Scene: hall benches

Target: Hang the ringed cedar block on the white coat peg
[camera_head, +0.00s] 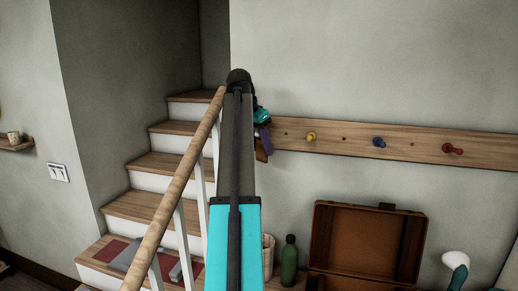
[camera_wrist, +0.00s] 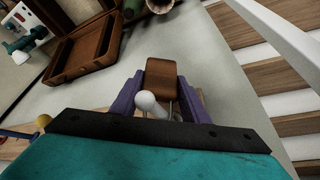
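The ringed cedar block (camera_wrist: 161,80) is brown and sits between the two purple fingers of my gripper (camera_wrist: 161,92) in the wrist view. The fingers lie against its two sides, so my gripper looks shut on it. The white coat peg (camera_wrist: 147,103) is close to the block on the camera's side, its round knob between the fingers. Thin metal, likely the ring, shows beside the peg; I cannot tell whether it is around it. In the head view my gripper (camera_head: 264,138) is at the rail's left end, with the block (camera_head: 261,154) below it. The white peg is hidden there.
The wooden rail (camera_head: 330,139) also carries a yellow peg (camera_head: 311,136), a blue peg (camera_head: 379,142) and a red peg (camera_head: 450,149). Stairs with a handrail (camera_head: 172,193) are left of my arm. An open brown case (camera_head: 367,240) and a green bottle (camera_head: 289,262) stand below the rail.

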